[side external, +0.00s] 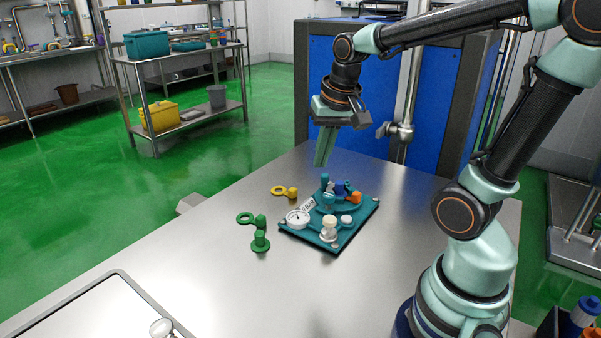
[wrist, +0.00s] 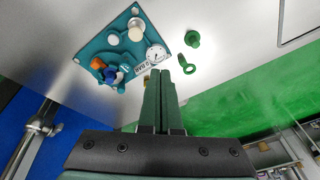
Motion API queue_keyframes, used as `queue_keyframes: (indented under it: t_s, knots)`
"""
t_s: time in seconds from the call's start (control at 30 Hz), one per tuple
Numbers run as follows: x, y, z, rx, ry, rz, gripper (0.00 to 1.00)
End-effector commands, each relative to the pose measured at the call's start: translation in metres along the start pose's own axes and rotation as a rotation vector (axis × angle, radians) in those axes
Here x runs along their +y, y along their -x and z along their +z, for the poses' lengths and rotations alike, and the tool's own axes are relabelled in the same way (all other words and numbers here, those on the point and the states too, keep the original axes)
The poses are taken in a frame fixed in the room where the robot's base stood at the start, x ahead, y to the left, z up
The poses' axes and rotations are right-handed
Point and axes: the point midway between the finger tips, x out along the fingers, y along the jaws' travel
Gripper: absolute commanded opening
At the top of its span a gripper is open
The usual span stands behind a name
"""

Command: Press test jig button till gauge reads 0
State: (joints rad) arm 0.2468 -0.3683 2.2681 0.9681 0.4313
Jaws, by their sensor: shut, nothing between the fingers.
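The test jig is a teal plate (side external: 353,225) on the steel table, carrying a round white gauge (side external: 298,218), a pale button-like knob (side external: 329,228), a smaller white knob (side external: 346,219) and blue and orange fittings (side external: 353,197). The gauge also shows in the wrist view (wrist: 156,54), but its reading is too small to tell. A white knob on a brass-coloured base (wrist: 136,29) stands near the plate's far end there. My gripper (side external: 322,164) is shut and empty, pointing down above the table behind the jig. In the wrist view its fingertips (wrist: 160,72) overlap the picture close to the gauge.
A green ring and green knobbed part (side external: 260,240) lie left of the jig, with a yellow ringed part (side external: 285,191) behind them. A tray or lid (side external: 95,312) is at the table's front left. A blue cabinet (side external: 345,95) stands behind. Table right of the jig is clear.

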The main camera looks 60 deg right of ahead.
Motion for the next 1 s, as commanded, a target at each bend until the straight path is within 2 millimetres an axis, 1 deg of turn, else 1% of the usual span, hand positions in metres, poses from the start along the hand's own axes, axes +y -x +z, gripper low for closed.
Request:
queue_keyframes:
  t_s: [0.03, 0.1, 0.2, 0.33, 0.5, 1.0]
  knots:
    - [-0.012, 0.008, 0.012, 0.035, 0.118, -0.031, 0.00]
    - [-0.023, 0.015, 0.027, 0.076, 0.267, -0.063, 0.00]
    - [-0.035, 0.023, 0.044, 0.128, 0.444, -0.100, 0.00]
    - [-0.044, 0.028, 0.058, 0.176, 0.595, -0.129, 0.00]
    - [-0.047, 0.029, 0.065, 0.196, 0.662, -0.140, 0.00]
    - [-0.047, 0.029, 0.064, 0.195, 0.659, -0.139, 0.00]
